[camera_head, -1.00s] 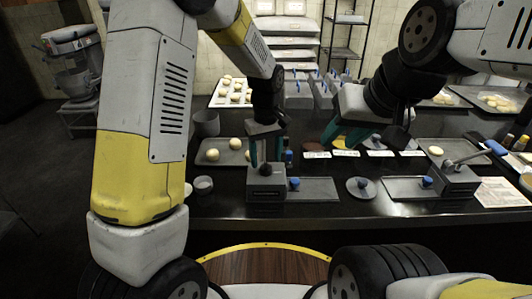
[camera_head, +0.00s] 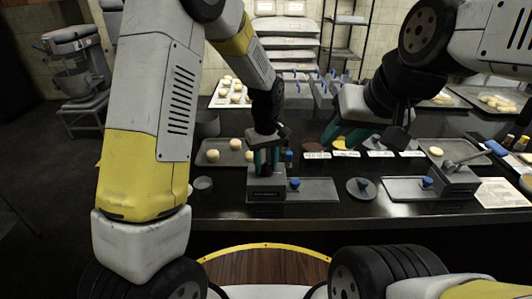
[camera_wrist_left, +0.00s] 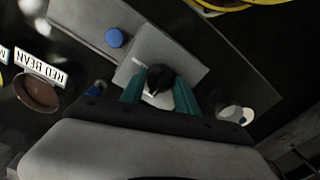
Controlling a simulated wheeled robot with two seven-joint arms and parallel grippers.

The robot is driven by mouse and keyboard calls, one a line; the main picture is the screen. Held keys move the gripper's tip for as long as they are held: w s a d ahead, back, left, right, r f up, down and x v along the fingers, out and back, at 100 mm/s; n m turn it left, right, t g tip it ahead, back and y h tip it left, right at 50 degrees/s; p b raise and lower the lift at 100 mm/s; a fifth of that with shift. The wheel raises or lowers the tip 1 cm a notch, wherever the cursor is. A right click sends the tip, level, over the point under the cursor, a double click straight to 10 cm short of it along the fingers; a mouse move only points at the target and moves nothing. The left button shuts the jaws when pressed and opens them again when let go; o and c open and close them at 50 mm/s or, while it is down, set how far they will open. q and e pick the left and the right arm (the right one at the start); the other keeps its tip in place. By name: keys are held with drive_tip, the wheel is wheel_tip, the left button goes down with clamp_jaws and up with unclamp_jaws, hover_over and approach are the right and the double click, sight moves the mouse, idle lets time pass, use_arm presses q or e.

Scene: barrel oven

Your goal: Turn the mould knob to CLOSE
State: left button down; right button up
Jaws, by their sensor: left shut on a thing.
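The mould is a grey box (camera_head: 266,188) on the dark counter, left of centre in the head view. Its dark round knob is on top; the gripper hides it in the head view, but the knob (camera_wrist_left: 160,77) shows in the left wrist view. My left gripper (camera_head: 265,160) points down over the box, and its teal fingers (camera_wrist_left: 159,88) are on either side of the knob, shut on it. A pale mark lies beside the knob; no CLOSE lettering is legible. My right gripper (camera_head: 345,136) hangs above the counter, fingers apart and empty.
A flat plate with a blue knob (camera_head: 295,183) adjoins the box on its right. A round disc (camera_head: 361,189) and a second box with a lever (camera_head: 455,180) stand further right. A small cup (camera_head: 203,184) is left. Labelled bowls and a dough tray (camera_head: 222,158) are behind.

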use_arm(q)
drive_tip(key=m, duration=0.4)
drive_tip(key=shift+m, duration=0.3)
drive_tip(key=m, duration=0.4)
drive_tip(key=shift+m, duration=0.3)
drive_tip(key=m, duration=0.4)
drive_tip(key=shift+m, duration=2.3)
drive_tip(key=c, duration=0.9)
unclamp_jaws()
